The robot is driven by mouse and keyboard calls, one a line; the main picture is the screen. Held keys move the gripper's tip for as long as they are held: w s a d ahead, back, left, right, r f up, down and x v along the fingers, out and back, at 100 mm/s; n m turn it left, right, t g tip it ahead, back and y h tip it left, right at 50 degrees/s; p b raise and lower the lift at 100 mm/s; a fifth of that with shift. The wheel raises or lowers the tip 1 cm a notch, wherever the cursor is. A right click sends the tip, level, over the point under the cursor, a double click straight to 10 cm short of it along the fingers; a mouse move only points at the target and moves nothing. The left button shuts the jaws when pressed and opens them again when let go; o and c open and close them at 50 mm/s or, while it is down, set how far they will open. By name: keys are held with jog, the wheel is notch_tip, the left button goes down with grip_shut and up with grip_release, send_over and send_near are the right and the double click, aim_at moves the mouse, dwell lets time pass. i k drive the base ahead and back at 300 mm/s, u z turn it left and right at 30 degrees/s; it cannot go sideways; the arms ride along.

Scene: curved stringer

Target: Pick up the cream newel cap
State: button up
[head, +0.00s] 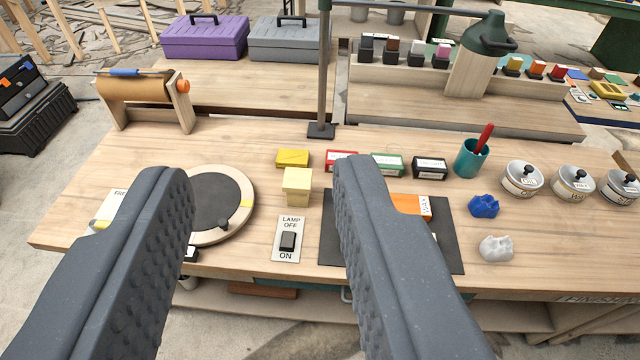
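The cream newel cap (297,186) is a small pale-yellow block with a wider square top. It stands upright on the wooden workbench, behind the lamp switch plate and right of the round turntable. My gripper (258,180) is open, with its two dark ridged fingers far apart in the foreground. The cap shows in the gap between the fingers, nearer the right fingertip in the picture, and beyond them. Nothing is held. The fingers hide parts of the turntable and the dark mat.
The turntable (232,190), lamp switch plate (289,240) and dark mat (330,235) surround the cap. A yellow box (292,158) lies just behind it. A lamp post (322,80) rises farther back. A teal cup (468,160), blue lump (484,206) and lidded tins (522,180) stand right.

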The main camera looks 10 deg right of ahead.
aim_at(297, 183)
jog(key=u, duration=1.15)
jog(key=k, duration=1)
jog(key=z, duration=0.95)
jog(key=i, duration=1.65)
jog(key=u, duration=0.05)
